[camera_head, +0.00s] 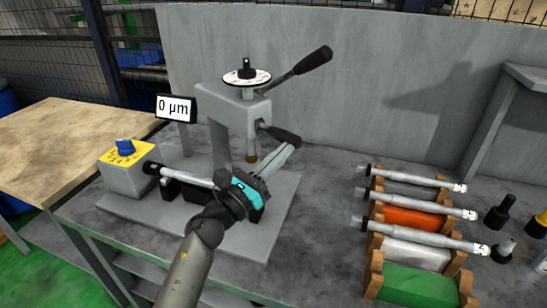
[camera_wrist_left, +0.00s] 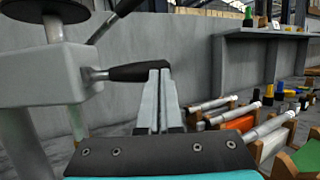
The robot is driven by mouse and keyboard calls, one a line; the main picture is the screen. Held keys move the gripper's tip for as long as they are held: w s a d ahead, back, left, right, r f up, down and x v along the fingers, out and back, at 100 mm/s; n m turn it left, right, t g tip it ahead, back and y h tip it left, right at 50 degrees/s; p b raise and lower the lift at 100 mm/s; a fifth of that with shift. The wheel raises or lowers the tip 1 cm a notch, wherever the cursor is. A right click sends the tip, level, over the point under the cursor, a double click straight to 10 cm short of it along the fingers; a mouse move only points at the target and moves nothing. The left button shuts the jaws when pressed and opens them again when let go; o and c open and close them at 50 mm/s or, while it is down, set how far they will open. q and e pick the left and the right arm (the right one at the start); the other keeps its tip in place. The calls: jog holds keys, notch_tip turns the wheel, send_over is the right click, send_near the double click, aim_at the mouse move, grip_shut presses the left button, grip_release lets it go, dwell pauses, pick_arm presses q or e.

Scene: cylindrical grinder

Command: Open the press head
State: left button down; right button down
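The grey press (camera_head: 238,110) stands on a flat base plate, with a round dial on top and a lever with a black handle (camera_head: 313,61) rising to the upper right. A lower black handle (camera_head: 281,135) sticks out from the press head; it also shows in the left wrist view (camera_wrist_left: 138,72). My left gripper (camera_head: 289,148) reaches up to this lower handle. In the left wrist view its fingers (camera_wrist_left: 160,72) are together, with their tips at the handle's outer end. Whether they touch it is unclear. My right gripper is out of view.
A display reading 0 µm (camera_head: 176,107) and a yellow-topped box with a blue knob (camera_head: 125,147) stand at left. A rack (camera_head: 375,262) with several metal shafts stands at right. The table between press and rack is clear.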

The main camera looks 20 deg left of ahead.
pick_arm(q)
jog(key=w+d+y+b, duration=0.1)
jog(key=w+d, duration=0.2)
jog(key=w, duration=0.2)
jog(key=shift+w+d+n+t+b, duration=0.25)
jog(key=shift+n+t+b, duration=0.05)
jog(key=shift+n+b, duration=0.1)
